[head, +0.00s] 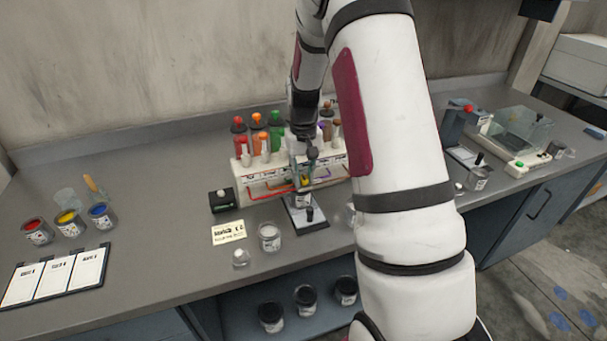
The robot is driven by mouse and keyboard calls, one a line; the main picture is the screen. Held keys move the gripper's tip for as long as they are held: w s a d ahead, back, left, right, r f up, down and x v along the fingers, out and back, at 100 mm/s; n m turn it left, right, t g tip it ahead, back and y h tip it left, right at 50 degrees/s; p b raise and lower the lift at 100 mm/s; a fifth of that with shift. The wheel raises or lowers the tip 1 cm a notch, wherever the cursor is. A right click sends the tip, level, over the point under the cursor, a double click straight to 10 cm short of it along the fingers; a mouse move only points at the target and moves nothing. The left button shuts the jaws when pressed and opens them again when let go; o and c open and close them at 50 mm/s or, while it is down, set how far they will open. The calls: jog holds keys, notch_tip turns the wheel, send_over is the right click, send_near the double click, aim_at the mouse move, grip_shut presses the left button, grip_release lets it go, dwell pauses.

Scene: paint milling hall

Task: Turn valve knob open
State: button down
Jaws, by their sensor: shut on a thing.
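A white paint dispenser (243,183) stands on the grey bench near the middle of the head view, with red, orange, green and other colour tubes along its top and coloured lines on its front. My gripper (309,147) points down at the front middle of the dispenser. It is shut on what looks like the dark valve knob. The fingers and the arm hide most of the knob, and its turn angle cannot be read. Below, a small container (302,200) stands on a dark flat scale (313,218).
Open red (38,231), yellow (70,222) and blue (102,215) paint jars stand at the left behind a chart board (55,275). A glass jar (269,237) and a label card (228,232) lie in front of the dispenser. My arm hides the bench right of it.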

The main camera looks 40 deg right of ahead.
aim_at(303, 178)
jog(key=c, duration=1.3)
grip_release()
jog(key=shift+c, duration=0.2)
jog(key=shift+r, duration=0.1)
notch_tip(303, 178, up, 12)
jog(key=shift+a, duration=0.1)
jog(key=s+a+r+n+t, duration=0.2)
jog(key=s+a+r+t, duration=0.1)
jog(key=s+a+r, duration=0.8)
jog(key=s+a+n+t, duration=0.1)
jog(key=s+a, duration=0.3)
jog(key=s, duration=0.3)
jog(key=s+a+r+n+t, duration=0.1)
jog(key=s+a, duration=0.4)
jog(key=s, duration=0.2)
